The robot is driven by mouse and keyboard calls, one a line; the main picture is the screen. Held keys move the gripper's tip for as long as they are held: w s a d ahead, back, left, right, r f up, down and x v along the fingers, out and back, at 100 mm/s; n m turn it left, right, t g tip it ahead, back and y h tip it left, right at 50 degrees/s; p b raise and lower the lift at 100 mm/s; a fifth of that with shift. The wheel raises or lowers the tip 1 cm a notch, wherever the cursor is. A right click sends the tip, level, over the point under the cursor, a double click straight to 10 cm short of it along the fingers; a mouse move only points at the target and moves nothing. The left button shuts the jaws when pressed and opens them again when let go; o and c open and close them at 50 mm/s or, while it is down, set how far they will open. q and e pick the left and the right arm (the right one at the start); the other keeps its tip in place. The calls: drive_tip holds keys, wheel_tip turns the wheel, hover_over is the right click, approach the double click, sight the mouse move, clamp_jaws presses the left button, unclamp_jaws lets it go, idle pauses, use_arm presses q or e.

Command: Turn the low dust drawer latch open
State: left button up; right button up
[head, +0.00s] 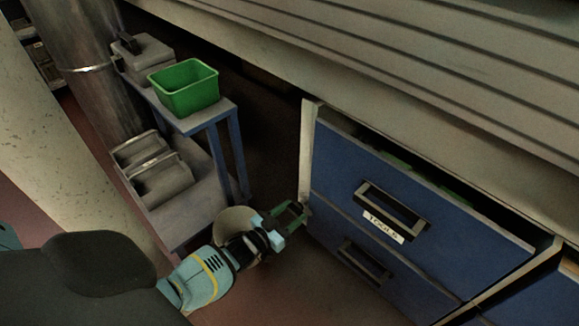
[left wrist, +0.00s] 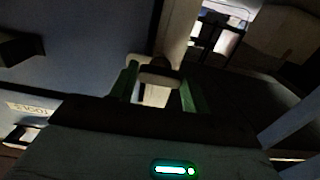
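My left gripper (head: 292,214) is low beside the left front edge of the blue drawer cabinet, with its green fingers pointing at the frame. In the left wrist view the two fingers (left wrist: 160,84) stand apart. A pale rounded piece, possibly the latch (left wrist: 158,77), shows between and just beyond them, in front of the cabinet's pale edge post. I cannot tell whether the fingers touch it. The lower blue drawer (head: 395,290) has a dark framed handle (head: 364,262) and looks closed. My right gripper is not in view.
The upper blue drawer (head: 350,165) has a labelled handle and is slightly open at its top. A blue-legged stand (head: 222,116) to the left carries a green bin (head: 185,88) and a grey case. Grey bins sit on a lower shelf. Dark space lies between stand and cabinet.

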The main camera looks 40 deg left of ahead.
use_arm(q)
drive_tip(key=shift+a+r, duration=0.1)
drive_tip(key=shift+c, duration=1.2)
drive_tip(key=shift+m, duration=0.3)
drive_tip(key=m+b, duration=0.1)
drive_tip(key=m, duration=0.2)
drive_tip(key=m+b, duration=0.1)
drive_tip(key=m, duration=0.4)
drive_tip(key=shift+w, duration=0.1)
drive_tip(key=m+b, duration=0.1)
drive_tip(key=m, duration=0.4)
drive_tip(key=shift+b, duration=0.4)
drive_tip(key=shift+m+b, duration=0.4)
drive_tip(key=shift+m, duration=1.7)
